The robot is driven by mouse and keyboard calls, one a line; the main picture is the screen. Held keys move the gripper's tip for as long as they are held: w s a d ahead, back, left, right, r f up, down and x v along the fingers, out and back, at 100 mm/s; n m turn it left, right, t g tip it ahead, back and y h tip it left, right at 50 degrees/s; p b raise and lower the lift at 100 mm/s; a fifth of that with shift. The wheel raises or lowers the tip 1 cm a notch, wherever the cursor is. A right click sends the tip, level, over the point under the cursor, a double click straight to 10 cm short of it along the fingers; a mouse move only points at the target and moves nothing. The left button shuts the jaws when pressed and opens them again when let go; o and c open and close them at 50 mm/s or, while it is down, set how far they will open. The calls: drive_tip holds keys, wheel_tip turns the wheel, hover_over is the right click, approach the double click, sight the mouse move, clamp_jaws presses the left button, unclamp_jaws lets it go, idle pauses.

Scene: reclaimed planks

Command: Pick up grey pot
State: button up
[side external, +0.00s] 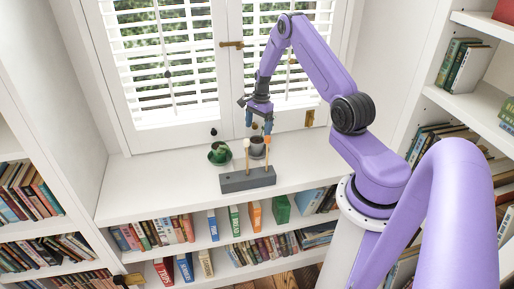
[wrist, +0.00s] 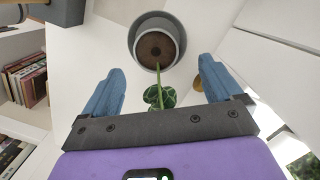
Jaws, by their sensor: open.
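The grey pot (side external: 257,153) stands upright on the white surface, behind the grey block. In the wrist view the pot (wrist: 137,40) is seen from above, with dark brown soil inside. A thin stem rises from it to a patterned green leaf (wrist: 160,96) that lies between my fingers in the picture. My gripper (side external: 260,130) is open, pointing down just above the pot. In the wrist view my gripper (wrist: 162,66) shows two blue fingers spread wide and empty, with the pot ahead between and beyond their tips. The plant is mostly hidden in the side view.
A grey block (side external: 248,180) with two upright pegs, one orange-tipped, stands in front of the pot. A dark green bowl-like object (side external: 219,154) sits close by on the left. The shuttered window is behind. The white surface (side external: 150,185) is clear at left; bookshelves flank it.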

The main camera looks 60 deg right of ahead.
sight(257, 140)
drive_tip(key=shift+s+a+f, duration=0.1)
drive_tip(key=shift+a+f, duration=0.15)
drive_tip(key=shift+f, duration=0.9)
drive_tip(key=shift+w+a+f, duration=0.1)
drive_tip(key=shift+a+f, duration=0.1)
drive_tip(key=shift+f, duration=0.9)
drive_tip(key=shift+s+a+f, duration=0.1)
drive_tip(key=shift+a+f, duration=0.15)
drive_tip(key=shift+f, duration=0.9)
drive_tip(key=c, duration=1.4)
drive_tip(key=shift+r, duration=6.55)
drive_tip(key=shift+c, duration=0.2)
wheel_tip(257, 140, down, 10)
drive_tip(key=m, duration=0.4)
drive_tip(key=shift+r+t, duration=0.2)
drive_tip(key=shift+t, duration=0.1)
drive_tip(key=shift+f, duration=1.45)
